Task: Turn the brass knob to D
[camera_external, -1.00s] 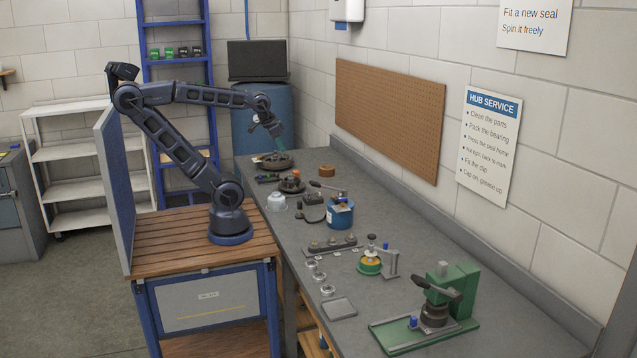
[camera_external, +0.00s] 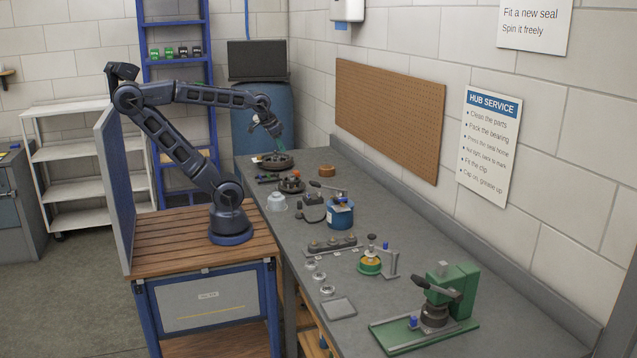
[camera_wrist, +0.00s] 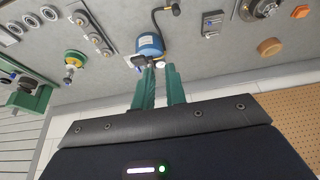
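I cannot pick out a brass knob or a letter D with certainty. A dark strip with several round knobs (camera_external: 330,245) lies mid-bench; it is at the upper left in the wrist view (camera_wrist: 90,32), too small to read. A yellow and green round piece (camera_external: 370,264) on a stand is beside it, also in the wrist view (camera_wrist: 74,60). My gripper (camera_external: 280,142) hangs over the far end of the bench, well away from both. In the wrist view its green fingers (camera_wrist: 160,72) stand slightly apart with nothing held between them.
A blue can (camera_external: 340,214) stands mid-bench. Dark round hub parts (camera_external: 273,161) lie beneath my gripper at the far end. A green press (camera_external: 455,290) stands at the near end. A pegboard (camera_external: 390,120) hangs on the wall. The bench's wall side is mostly clear.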

